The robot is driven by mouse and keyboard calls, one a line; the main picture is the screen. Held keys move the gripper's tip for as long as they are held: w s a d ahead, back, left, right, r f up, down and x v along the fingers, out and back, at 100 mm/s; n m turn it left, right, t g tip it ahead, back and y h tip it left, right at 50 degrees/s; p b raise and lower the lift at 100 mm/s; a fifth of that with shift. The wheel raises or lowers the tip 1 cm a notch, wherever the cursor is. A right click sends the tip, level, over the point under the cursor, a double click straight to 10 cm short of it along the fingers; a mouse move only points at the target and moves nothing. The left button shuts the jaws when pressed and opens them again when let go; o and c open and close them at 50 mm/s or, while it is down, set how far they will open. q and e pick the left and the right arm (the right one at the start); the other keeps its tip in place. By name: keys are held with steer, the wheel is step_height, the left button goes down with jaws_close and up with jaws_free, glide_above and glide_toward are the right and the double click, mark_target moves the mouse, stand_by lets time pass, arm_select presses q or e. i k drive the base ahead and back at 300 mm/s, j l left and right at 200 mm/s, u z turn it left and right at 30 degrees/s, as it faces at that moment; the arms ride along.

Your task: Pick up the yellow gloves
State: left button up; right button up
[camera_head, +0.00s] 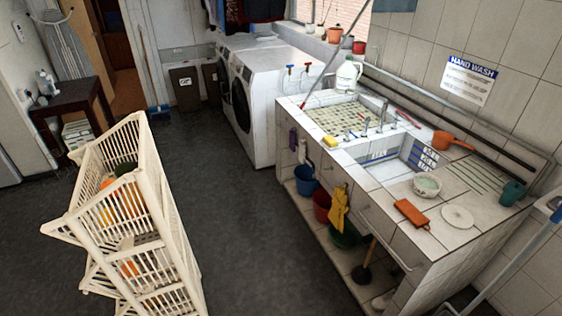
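The yellow gloves (339,208) hang down the front face of the tiled sink counter (392,232), below the counter top. They hang in front of the buckets on the low shelf, between a red bucket (321,204) and a green basin (346,238). How they are fixed at the top is too small to tell. Neither of my grippers shows in the head view.
A cream slatted rack (160,215) stands on the left. Dark floor (235,235) is clear between it and the counter. White washing machines (262,95) stand behind. A plunger (364,270) leans below the counter. A blue bucket (306,178) sits on the shelf.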

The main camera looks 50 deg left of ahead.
mark_target(335, 215)
steer(key=u, duration=1.3)
